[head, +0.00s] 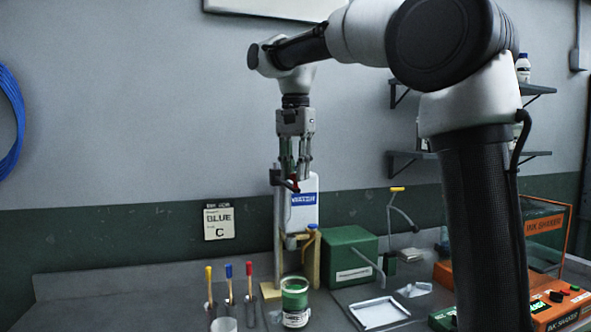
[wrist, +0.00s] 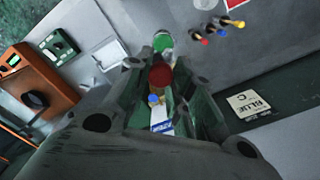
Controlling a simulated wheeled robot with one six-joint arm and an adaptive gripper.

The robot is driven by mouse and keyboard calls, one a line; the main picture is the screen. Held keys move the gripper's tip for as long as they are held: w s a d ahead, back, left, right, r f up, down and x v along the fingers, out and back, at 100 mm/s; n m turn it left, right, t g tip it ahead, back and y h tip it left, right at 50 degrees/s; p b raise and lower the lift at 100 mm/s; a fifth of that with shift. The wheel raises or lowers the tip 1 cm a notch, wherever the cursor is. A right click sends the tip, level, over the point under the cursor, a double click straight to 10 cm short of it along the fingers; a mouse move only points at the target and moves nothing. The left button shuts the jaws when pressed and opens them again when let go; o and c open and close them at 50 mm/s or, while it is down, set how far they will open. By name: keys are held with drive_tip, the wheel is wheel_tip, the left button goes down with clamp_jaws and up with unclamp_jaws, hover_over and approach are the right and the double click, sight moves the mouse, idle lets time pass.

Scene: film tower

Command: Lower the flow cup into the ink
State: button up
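The ink is in an open green-banded can (head: 295,290) on the bench, its green top also visible in the wrist view (wrist: 162,42). My gripper (head: 294,180) points down well above and slightly behind it, beside the top of a grey upright post (head: 278,230). A red round cap (wrist: 160,76) lies between the fingers in the wrist view. Whether they press on it is unclear. A small silvery piece (head: 291,241) shows lower, by the post. It may be the flow cup, but I cannot tell, nor whether it joins the red cap.
A white bottle with a blue label (head: 305,202) stands close behind my gripper. A green box (head: 349,256) is to the right. Yellow, blue and red handled tools (head: 229,285) stand left of the can. A tray (head: 380,312) lies right. The far left bench is clear.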

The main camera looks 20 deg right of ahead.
clamp_jaws()
wheel_tip(320, 180, down, 20)
drive_tip(key=shift+f, duration=0.25)
drive_tip(key=shift+s, duration=0.1)
drive_tip(key=o, duration=0.5)
unclamp_jaws()
drive_tip(key=shift+f, duration=0.1)
drive_tip(key=o, duration=0.3)
wheel_tip(320, 180, up, 12)
